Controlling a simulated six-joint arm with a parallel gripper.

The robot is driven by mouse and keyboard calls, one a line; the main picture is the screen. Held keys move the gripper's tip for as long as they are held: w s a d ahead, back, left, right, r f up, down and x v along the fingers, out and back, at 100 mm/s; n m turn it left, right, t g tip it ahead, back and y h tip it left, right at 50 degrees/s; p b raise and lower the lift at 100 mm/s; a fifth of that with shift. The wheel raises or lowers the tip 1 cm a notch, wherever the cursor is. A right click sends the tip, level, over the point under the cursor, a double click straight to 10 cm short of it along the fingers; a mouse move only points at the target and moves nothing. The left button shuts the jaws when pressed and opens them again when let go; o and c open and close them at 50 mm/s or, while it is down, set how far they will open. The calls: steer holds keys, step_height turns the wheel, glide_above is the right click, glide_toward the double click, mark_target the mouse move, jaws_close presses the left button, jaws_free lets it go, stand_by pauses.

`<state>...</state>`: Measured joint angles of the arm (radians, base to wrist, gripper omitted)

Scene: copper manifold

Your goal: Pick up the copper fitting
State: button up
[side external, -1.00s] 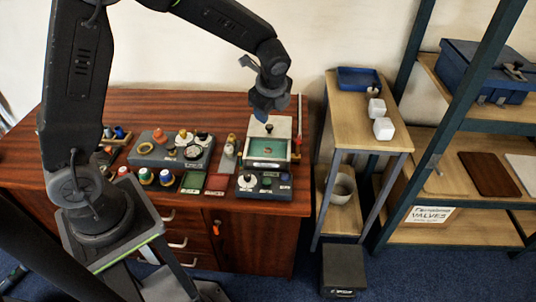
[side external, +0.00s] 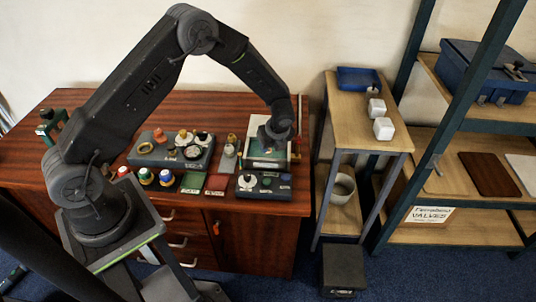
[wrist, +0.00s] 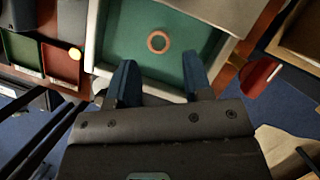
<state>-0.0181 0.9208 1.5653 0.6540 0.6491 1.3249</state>
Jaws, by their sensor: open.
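The copper fitting, a small ring (wrist: 158,42), lies flat on the green floor of a pale-walled tray (wrist: 95,45) in the wrist view. My gripper (wrist: 158,70) is open and empty, with its two dark blue fingers spread at the tray's near wall. The ring shows beyond the fingertips, roughly centred between them and apart from both. In the side view my gripper (side external: 268,135) is low over the tray (side external: 266,163) at the right end of the wooden desk. The ring cannot be made out there.
A grey control box with a knob (side external: 264,186) stands in front of the tray. Left of it are green and red trays (side external: 216,184), coloured knobs (side external: 146,176) and a grey panel of parts (side external: 160,158). A side table with white blocks (side external: 383,128) stands to the right.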

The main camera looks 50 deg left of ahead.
mark_target(268, 154)
steer(key=shift+x, duration=2.65)
steer(key=shift+a, duration=0.1)
steer(key=shift+c, duration=0.4)
steer(key=c, duration=0.7)
steer(key=shift+r, duration=0.1)
steer(key=shift+r, duration=0.1)
